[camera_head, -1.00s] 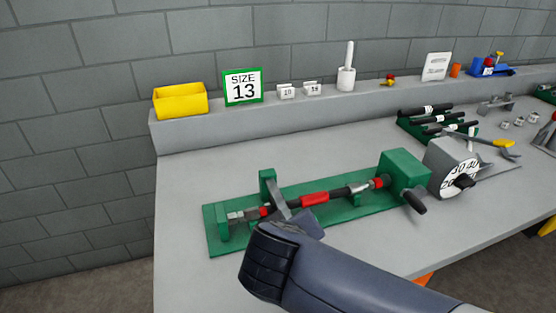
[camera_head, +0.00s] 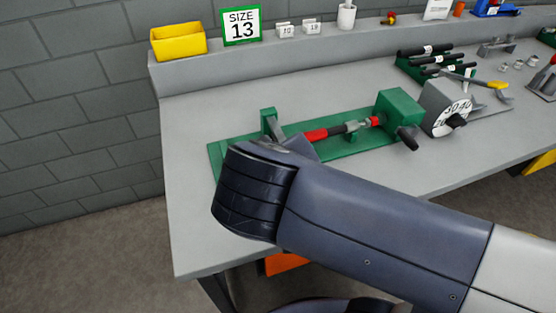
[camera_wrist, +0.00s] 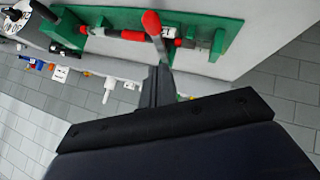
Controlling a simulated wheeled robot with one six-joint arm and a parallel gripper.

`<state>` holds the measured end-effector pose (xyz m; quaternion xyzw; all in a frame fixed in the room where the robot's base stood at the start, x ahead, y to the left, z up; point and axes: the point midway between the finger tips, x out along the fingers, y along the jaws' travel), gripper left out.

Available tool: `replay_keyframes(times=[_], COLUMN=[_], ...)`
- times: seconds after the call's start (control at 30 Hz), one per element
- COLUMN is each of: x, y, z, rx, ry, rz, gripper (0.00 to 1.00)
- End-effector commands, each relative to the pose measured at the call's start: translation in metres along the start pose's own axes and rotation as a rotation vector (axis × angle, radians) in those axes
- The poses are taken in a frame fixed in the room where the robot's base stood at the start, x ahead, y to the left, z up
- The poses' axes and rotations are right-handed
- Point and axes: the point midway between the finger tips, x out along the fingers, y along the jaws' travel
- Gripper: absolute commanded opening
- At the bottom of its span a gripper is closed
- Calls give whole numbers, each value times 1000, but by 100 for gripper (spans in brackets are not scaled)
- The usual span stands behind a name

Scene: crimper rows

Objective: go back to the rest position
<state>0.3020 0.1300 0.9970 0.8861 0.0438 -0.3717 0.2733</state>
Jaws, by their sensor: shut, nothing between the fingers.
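My gripper (camera_wrist: 157,88) reaches up the wrist view as a dark, narrow shape with its fingers together. A thin grey bar with a red end (camera_wrist: 152,24) lies in line with it; I cannot tell whether they touch. Behind is the green fixture (camera_head: 352,142), holding a rod with red sections (camera_head: 316,135). It also shows along the top of the wrist view (camera_wrist: 205,22). In the head view my dark arm crosses the middle foreground, its wrist in front of the fixture's left part, which it hides. The fingers cannot be made out there.
The grey bench (camera_head: 190,225) runs along a block wall. A grey dial unit (camera_head: 440,104) stands right of the fixture, with tools beyond. The back ledge holds a yellow bin (camera_head: 178,44) and a size 13 sign (camera_head: 241,25). Bare bench lies left of the fixture.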

Motion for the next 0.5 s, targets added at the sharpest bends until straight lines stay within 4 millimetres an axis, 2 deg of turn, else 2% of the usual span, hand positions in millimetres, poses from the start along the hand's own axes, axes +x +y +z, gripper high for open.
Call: replay_keyframes(times=[0.2, 0.5], x=[-21, -28], y=[-1, -1], z=[1, 2], rx=[-1, 1], ry=[3, 1], rz=[-2, 0], gripper=[0, 0])
